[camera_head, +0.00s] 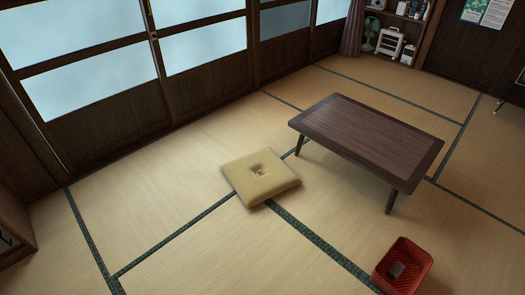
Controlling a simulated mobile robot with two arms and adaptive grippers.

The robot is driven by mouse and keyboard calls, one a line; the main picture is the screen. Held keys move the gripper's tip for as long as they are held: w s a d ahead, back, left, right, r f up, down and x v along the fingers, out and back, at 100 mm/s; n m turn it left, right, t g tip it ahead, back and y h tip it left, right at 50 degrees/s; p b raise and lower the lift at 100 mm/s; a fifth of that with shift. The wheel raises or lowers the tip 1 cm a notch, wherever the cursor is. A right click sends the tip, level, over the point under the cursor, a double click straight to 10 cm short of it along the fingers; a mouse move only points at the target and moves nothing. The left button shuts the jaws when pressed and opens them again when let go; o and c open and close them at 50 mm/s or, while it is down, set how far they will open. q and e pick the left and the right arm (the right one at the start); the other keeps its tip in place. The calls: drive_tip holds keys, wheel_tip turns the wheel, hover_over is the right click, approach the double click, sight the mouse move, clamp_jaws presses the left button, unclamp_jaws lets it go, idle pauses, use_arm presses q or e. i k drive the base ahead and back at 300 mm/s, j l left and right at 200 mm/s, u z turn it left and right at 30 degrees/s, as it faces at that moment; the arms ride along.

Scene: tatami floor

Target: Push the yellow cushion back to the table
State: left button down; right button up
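The yellow cushion (261,190) lies flat on the tatami floor near the middle of the head view. It is square, with a dimple in its centre that holds a small dark spot. The low dark wooden table (368,138) stands to the right of the cushion and a little farther back. A strip of bare floor shows between the cushion and the table's near left side. Neither of my grippers is in view.
A red basket (402,266) with a dark item inside sits on the floor at the lower right. Sliding window panels (205,48) line the back left. Shelves and a small green fan (371,33) stand at the back right. The floor left of the cushion is clear.

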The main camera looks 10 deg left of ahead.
sight(257, 176)
drive_tip(key=i+j+z, duration=0.55)
drive_tip(key=j, duration=0.25)
drive_tip(key=i+j+z, duration=0.25)
drive_tip(key=j, duration=0.2)
